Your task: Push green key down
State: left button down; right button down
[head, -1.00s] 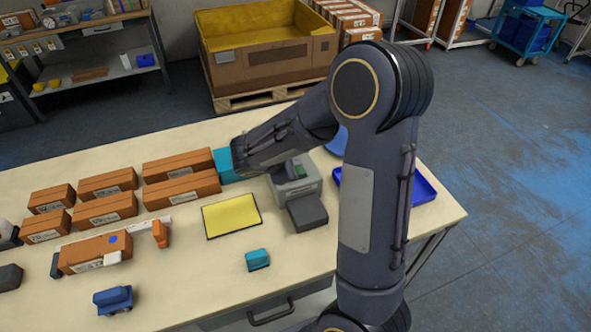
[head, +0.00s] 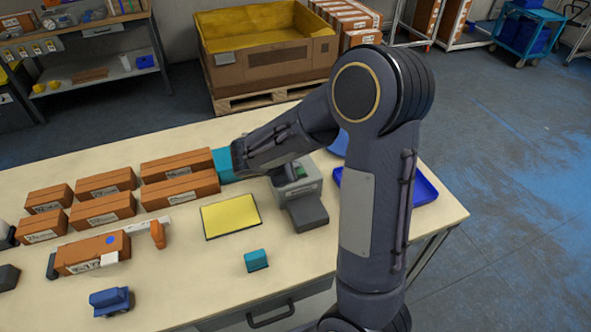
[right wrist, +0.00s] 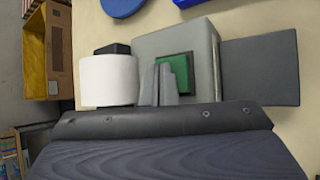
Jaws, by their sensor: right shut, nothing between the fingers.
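The green key (right wrist: 182,72) is a square on top of a grey device (right wrist: 205,50) in the right wrist view. In the head view the grey device (head: 305,188) stands on the table, and the key shows as a small green patch partly hidden by my right arm. My right gripper (right wrist: 163,72) is shut and empty. Its fingertips overlap the left part of the key in the right wrist view; I cannot tell whether they touch it or how far it is pressed. My left gripper is not in view.
A dark grey pad (head: 308,212) adjoins the device. A white roll (right wrist: 109,80) is beside it in the wrist view. A yellow mat (head: 231,215), a teal block (head: 256,260), orange boxes (head: 102,208) and a blue tray (head: 420,188) are on the table (head: 190,270).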

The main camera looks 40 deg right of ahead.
jog(key=shift+f+b, duration=0.45)
dwell(0.3)
jog(key=shift+r, duration=0.15)
jog(key=shift+r+p, duration=0.75)
jog(key=shift+r, duration=0.15)
jog(key=shift+r+p, duration=1.9)
jog(key=shift+r, duration=0.7)
jog(key=shift+f, duration=0.1)
